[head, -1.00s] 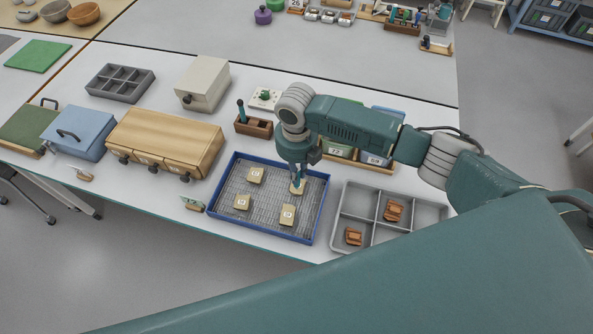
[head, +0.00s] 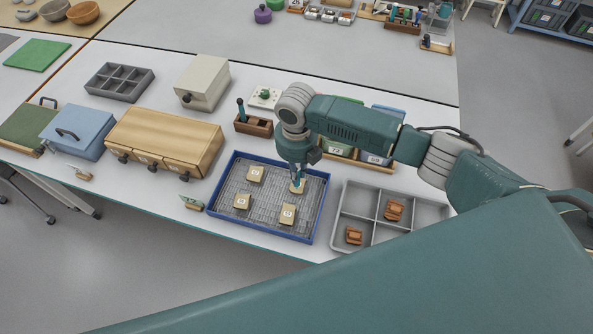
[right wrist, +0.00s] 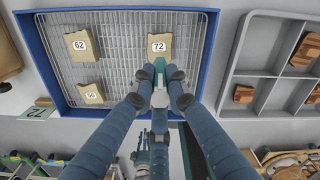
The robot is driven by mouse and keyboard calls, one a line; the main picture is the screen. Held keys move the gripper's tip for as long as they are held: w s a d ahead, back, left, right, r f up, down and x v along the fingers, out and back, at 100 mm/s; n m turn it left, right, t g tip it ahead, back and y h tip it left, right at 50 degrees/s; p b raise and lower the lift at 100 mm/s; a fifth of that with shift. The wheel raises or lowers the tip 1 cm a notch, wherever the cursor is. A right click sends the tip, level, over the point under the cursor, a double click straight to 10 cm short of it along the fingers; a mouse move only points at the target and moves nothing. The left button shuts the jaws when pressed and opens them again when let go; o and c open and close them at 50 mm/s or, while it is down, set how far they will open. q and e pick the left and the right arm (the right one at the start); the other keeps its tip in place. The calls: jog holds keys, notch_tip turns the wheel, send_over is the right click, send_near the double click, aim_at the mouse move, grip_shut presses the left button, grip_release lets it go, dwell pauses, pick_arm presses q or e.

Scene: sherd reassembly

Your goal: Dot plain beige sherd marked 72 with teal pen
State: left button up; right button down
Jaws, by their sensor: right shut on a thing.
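The plain beige sherd marked 72 (right wrist: 160,46) lies in the blue-rimmed tray, near the tray's upper edge in the right wrist view. In the head view this sherd (head: 297,187) is partly hidden by my right gripper (head: 299,179). My right gripper (right wrist: 159,88) is shut on the teal pen (right wrist: 159,67), whose tip end points at the sherd's lower edge. I cannot tell whether the tip touches the sherd, and no dot shows on it. My left gripper is not in view.
The blue-rimmed tray (head: 316,220) also holds several other beige sherds, one marked 62 (right wrist: 82,44). A grey divided tray (head: 345,205) with brown pieces stands right of it. A wooden drawer box (head: 165,138) and a wooden pen holder (head: 254,126) stand nearby.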

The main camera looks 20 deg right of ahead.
jog(key=shift+f+b, duration=0.3)
jog(key=shift+f, duration=0.3)
dwell(0.3)
dwell(1.3)
notch_tip(320, 180, up, 7)
jog(key=p, duration=0.7)
dwell(0.6)
